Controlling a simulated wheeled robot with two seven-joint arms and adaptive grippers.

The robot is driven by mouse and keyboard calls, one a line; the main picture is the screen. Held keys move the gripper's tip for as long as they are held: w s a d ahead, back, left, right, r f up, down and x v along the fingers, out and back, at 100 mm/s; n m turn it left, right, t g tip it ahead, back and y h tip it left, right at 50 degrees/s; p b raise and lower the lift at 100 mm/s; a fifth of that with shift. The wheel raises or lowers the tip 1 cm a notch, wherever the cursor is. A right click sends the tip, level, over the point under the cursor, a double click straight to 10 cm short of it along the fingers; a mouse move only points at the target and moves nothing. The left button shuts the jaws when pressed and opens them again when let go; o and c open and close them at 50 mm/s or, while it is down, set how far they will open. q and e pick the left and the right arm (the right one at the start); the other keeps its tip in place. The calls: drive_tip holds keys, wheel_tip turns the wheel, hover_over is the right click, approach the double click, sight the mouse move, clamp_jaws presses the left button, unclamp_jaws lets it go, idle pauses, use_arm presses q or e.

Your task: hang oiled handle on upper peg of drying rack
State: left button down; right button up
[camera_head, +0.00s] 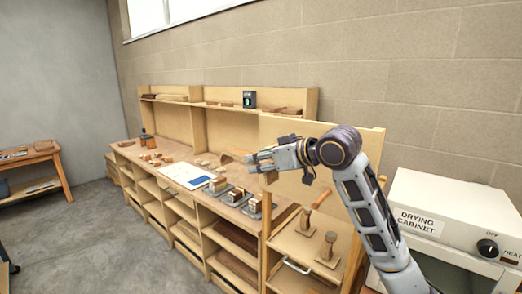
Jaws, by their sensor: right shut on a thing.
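My right gripper (254,161) is in front of a pale wooden panel (352,146), with its fingers pointing left over the workbench. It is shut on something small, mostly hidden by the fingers. A brown bit (271,178) shows just under the fingers and may be the handle, but I cannot tell for sure. The panel, with its side posts, looks like the drying rack. An orange-brown rod (321,198) sticks out low in front of it. I cannot tell whether the rod is a peg or a handle. The upper peg is not clearly visible. My left gripper is not in view.
Two upright wooden pieces on bases (327,249) stand on the surface below the panel. A white drying cabinet (440,212) is at the right. The long workbench (130,150) holds a white-and-blue sheet (187,176) and several wooden blocks. Floor is clear at left.

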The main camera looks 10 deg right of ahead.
drive_tip(key=r, duration=0.1)
drive_tip(key=s+r, duration=0.1)
drive_tip(key=r, duration=0.1)
drive_tip(key=shift+s+a+n+y, duration=0.2)
drive_tip(key=shift+a+n+y, duration=0.05)
drive_tip(key=shift+n+y, duration=0.15)
drive_tip(key=shift+w+d, duration=0.1)
drive_tip(key=shift+w, duration=0.05)
drive_tip(key=w+d+f+b, duration=0.1)
drive_tip(key=w+d+b, duration=0.1)
drive_tip(key=w+d, duration=0.6)
drive_tip(key=shift+w+d+f, duration=0.3)
drive_tip(key=shift+d+f, duration=0.05)
drive_tip(key=shift+d, duration=1.2)
idle(1.5)
drive_tip(key=shift+f, duration=0.1)
drive_tip(key=shift+d, duration=0.1)
idle(0.7)
idle(0.5)
